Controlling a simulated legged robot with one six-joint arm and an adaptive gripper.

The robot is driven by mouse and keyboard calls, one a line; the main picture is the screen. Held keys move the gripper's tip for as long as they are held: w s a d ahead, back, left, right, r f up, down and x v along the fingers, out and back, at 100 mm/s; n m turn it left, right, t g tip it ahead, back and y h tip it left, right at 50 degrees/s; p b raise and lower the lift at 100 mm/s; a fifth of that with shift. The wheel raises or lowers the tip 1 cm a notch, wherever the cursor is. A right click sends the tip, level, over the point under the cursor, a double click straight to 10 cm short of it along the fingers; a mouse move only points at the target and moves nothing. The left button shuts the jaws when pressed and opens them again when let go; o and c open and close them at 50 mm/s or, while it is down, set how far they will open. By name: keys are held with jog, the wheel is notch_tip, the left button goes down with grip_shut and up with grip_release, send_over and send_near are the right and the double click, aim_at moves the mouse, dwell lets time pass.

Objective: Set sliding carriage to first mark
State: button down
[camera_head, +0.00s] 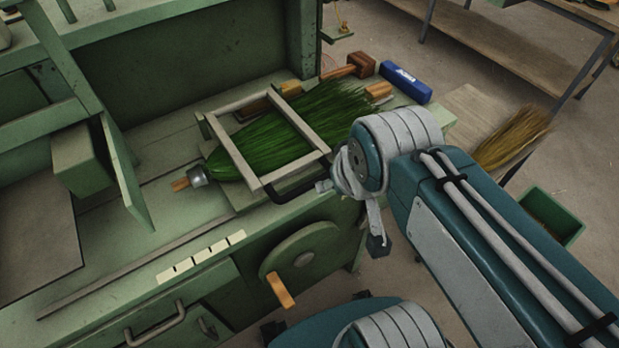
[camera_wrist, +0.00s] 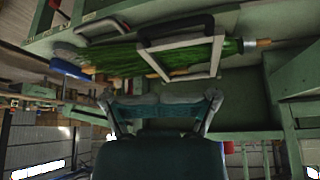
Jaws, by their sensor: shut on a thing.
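The sliding carriage (camera_head: 222,150) is a pale rectangular frame lying around the green broom bristles (camera_head: 240,155) on the bench, with a black bar handle (camera_head: 290,193) at its near side. It also shows in the wrist view (camera_wrist: 217,57), with its handle (camera_wrist: 176,28) above. My gripper (camera_head: 326,184) is at the right end of the handle and shut on it; the arm hides part of the contact. A pale strip with dark marks (camera_head: 201,257) runs along the bench's front edge, left of the carriage and nearer the front.
A metal-capped broom handle (camera_head: 180,184) points left. A green hinged panel (camera_head: 127,175) stands at the left. A wheel with a wooden knob (camera_head: 281,289) is on the bench front. A blue box (camera_head: 405,82) and a mallet (camera_head: 359,64) lie behind. A grooved rail runs left, clear.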

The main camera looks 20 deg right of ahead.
jog(key=c, duration=0.6)
grip_release()
jog(key=w+d+f+m+g, duration=0.2)
jog(key=w+d+f+m, duration=0.2)
jog(key=w+d+m, duration=0.4)
jog(key=w+d+f+m+g, duration=0.1)
jog(key=w+d+f+m, duration=0.3)
jog(key=w+d+m, duration=0.45)
jog(key=shift+n+y, duration=0.3)
jog(key=shift+n, duration=0.35)
jog(key=f, duration=1.1)
jog(key=shift+s+d, duration=0.2)
jog(key=shift+s, duration=0.1)
jog(key=shift+r, duration=0.1)
grip_shut()
